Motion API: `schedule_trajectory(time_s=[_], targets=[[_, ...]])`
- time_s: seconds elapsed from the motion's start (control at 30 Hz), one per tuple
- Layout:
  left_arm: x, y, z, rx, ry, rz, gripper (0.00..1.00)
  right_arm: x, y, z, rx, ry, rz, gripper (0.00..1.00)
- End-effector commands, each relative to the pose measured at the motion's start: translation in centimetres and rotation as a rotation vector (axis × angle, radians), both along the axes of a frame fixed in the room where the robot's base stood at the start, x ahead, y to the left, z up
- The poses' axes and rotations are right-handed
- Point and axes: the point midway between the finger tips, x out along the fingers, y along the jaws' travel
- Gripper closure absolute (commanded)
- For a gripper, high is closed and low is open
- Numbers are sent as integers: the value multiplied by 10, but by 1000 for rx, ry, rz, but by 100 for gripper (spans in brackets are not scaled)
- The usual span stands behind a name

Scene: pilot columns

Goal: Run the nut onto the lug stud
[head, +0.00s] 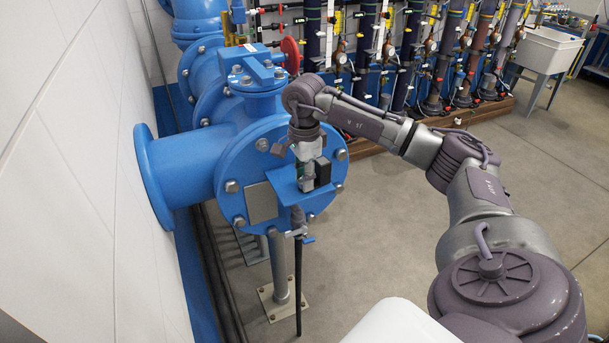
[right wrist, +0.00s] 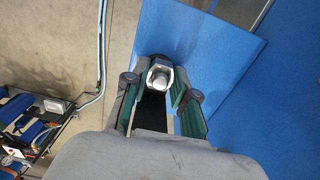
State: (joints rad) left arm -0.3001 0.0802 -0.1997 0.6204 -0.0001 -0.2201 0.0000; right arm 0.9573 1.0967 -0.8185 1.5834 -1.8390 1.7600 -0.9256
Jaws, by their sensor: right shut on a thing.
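My right gripper (head: 304,181) points down at a blue plate (head: 283,188) on the front of the big blue pipe flange. In the right wrist view my right gripper (right wrist: 160,88) has its green-padded fingers closed on either side of a silver hex nut (right wrist: 152,76). A rounded metal end, perhaps the stud's, shows in the middle of the nut. A dark round part lies behind it, against the blue plate (right wrist: 215,50). I cannot tell how far the nut sits on the stud. In the head view the nut and stud are not clear behind the fingers. My left gripper is out of view.
The blue flange (head: 240,165) with bolts stands close behind the plate. A white wall (head: 70,180) is at the left. A thin dark pipe with a small valve (head: 298,234) hangs below the plate. Open floor (head: 385,215) lies to the right, with pipe columns behind.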

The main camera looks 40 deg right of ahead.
Motion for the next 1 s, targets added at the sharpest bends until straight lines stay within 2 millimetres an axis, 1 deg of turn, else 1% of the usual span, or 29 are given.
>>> schedule_trajectory(time_s=[0.07,0.37,0.47,0.6,0.7,1.0], targets=[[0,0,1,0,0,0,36,0,0,0,1,0,-34,100],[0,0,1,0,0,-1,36,0,0,0,1,0,-57,100],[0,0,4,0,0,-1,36,0,0,1,1,0,-158,100],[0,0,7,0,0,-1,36,0,0,1,0,0,-344,100],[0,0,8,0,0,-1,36,0,0,0,0,0,-421,100],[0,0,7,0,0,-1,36,0,0,0,0,0,-443,100]])
